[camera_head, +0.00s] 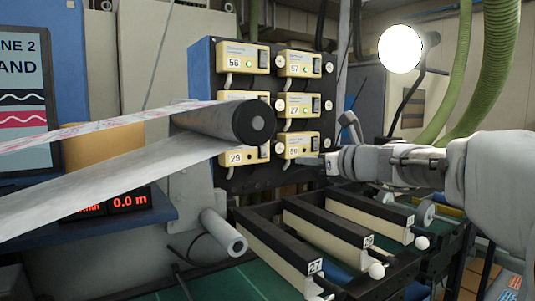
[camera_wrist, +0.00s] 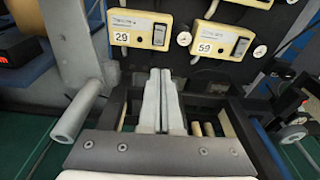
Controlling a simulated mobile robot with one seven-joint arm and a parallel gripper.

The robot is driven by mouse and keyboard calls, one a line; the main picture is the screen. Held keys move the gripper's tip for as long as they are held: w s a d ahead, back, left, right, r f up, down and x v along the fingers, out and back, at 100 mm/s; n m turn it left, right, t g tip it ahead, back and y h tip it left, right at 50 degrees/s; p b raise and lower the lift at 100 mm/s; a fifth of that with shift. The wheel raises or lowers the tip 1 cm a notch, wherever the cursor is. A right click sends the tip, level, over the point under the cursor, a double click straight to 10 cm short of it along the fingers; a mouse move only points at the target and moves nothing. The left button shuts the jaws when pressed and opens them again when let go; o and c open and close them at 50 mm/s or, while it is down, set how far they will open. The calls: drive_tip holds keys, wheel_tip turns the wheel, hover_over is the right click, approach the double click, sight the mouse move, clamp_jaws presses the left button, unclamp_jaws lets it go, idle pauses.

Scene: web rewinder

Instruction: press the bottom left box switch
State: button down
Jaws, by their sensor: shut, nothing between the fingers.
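The bottom left box (camera_head: 235,159) is cream, labelled 29, on a dark panel. In the head view the grey roller hides part of it. In the wrist view the same box (camera_wrist: 125,25) shows clearly, with its dark switch (camera_wrist: 159,34) at its right end. My gripper (camera_head: 331,164) is shut and empty, below and right of the bottom right box in the head view. In the wrist view my gripper (camera_wrist: 161,72) points up toward the panel, its tips just below the box's switch, with no contact visible.
The bottom right box (camera_head: 297,147) sits beside it, with more boxes above. The roller (camera_head: 225,120) with the white web juts out at left. Below the panel are several dark-topped bars (camera_head: 265,240) with numbered ends. A bright lamp (camera_head: 400,49) hangs at upper right.

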drive_tip(key=shift+a+r, duration=0.2)
drive_tip(key=shift+r, duration=0.05)
drive_tip(key=p, duration=0.4)
approach(265, 155)
drive_tip(key=x, duration=0.5)
drive_tip(key=shift+w+a, duration=0.1)
drive_tip(key=shift+w, duration=0.05)
drive_tip(key=shift+x, duration=0.75)
drive_tip(key=shift+f, duration=0.1)
